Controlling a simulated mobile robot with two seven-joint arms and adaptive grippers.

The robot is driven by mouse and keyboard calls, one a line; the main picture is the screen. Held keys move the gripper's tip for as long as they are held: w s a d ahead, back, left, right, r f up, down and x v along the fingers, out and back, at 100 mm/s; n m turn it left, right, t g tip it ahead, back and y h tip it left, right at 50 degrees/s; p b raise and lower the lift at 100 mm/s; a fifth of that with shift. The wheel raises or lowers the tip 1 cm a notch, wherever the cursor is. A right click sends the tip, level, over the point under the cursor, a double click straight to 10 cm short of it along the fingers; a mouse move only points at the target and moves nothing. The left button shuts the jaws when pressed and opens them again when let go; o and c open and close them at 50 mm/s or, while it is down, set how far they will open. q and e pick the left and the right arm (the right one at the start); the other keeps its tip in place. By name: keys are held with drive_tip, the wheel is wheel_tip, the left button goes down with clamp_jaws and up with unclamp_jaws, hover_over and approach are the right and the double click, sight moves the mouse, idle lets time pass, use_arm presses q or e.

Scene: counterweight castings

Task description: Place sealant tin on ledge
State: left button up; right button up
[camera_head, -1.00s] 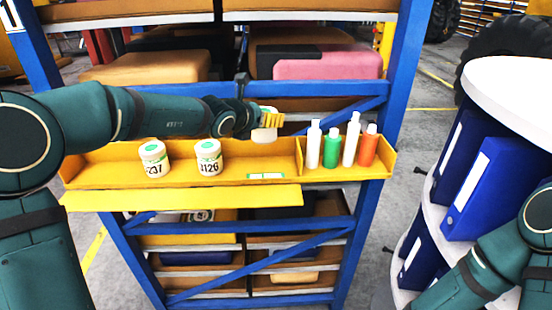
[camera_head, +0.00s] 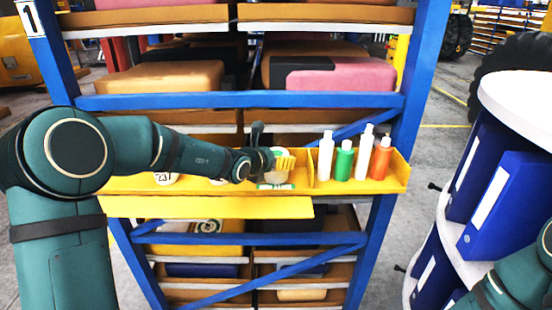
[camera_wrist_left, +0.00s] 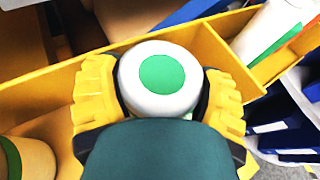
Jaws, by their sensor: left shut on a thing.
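The sealant tin (camera_head: 270,180), white with a green disc on its lid, is between the yellow fingers of my left gripper (camera_head: 284,161). In the left wrist view the tin (camera_wrist_left: 160,78) is upright, seen from above, with a finger on each side. The yellow ledge (camera_head: 210,207) crosses the blue rack. The held tin is low over its left section, just left of the divider and close to a green-and-white label (camera_head: 275,187). I cannot tell whether its base touches the ledge. My right gripper is out of view.
Two white tins, one marked 237 (camera_head: 166,178) and one (camera_head: 219,182) mostly hidden by my arm, stand left on the ledge. Right of the divider stand white bottles (camera_head: 326,155), a green bottle (camera_head: 344,160) and an orange bottle (camera_head: 380,158). A white shelf with blue binders (camera_head: 505,205) stands at right.

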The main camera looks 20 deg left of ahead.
use_arm(q)
drive_tip(key=shift+r, duration=0.1)
drive_tip(key=o, duration=1.3)
drive_tip(key=shift+c, duration=0.2)
drive_tip(key=shift+s+a+r, duration=0.1)
drive_tip(key=shift+s, duration=0.1)
drive_tip(key=v, duration=1.1)
drive_tip(key=shift+s, duration=0.35)
drive_tip(key=shift+r, duration=0.1)
